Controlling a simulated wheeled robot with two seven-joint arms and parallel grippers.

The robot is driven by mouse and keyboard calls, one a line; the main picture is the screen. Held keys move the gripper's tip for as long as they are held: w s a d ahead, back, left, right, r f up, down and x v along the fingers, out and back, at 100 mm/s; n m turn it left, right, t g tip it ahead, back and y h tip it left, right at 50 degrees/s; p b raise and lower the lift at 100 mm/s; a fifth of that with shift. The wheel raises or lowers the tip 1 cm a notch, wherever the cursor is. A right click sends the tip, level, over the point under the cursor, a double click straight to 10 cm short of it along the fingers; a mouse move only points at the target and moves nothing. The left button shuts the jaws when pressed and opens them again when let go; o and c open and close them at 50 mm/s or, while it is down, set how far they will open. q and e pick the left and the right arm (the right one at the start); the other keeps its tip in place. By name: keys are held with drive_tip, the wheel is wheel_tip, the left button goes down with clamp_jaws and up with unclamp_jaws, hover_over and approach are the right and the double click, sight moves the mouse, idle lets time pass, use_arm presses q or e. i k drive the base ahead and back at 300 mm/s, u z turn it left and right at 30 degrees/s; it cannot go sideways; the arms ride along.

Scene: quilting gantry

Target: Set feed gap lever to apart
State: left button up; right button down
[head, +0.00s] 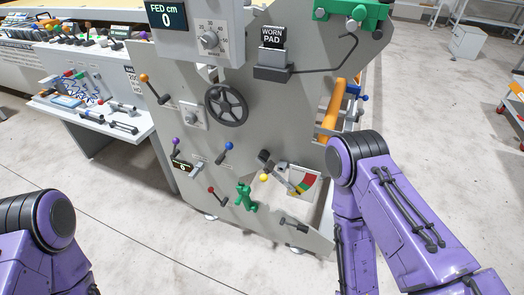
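The grey machine panel (190,65) fills the middle of the head view and carries several ball-ended levers. They have an orange knob (144,77), a purple knob (175,141), a blue knob (229,146), a red knob (211,189) and a yellow knob (264,178). I cannot read a label that tells which one is the feed gap lever, nor its setting. My purple arms show at lower left and right, but neither gripper is in view.
A black handwheel (227,105), a dial (208,40) and a "WORN PAD" holder (273,72) stand out from the panel. A green fitting (246,197) juts out low. A white side table (91,118) with tools stands left. The floor in front is clear.

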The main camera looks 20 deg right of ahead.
sight(229, 146)
drive_tip(key=z, duration=0.15)
drive_tip(key=k, duration=1.2)
drive_tip(key=u, duration=0.7)
drive_tip(key=i, duration=1.5)
drive_tip(key=z, duration=0.65)
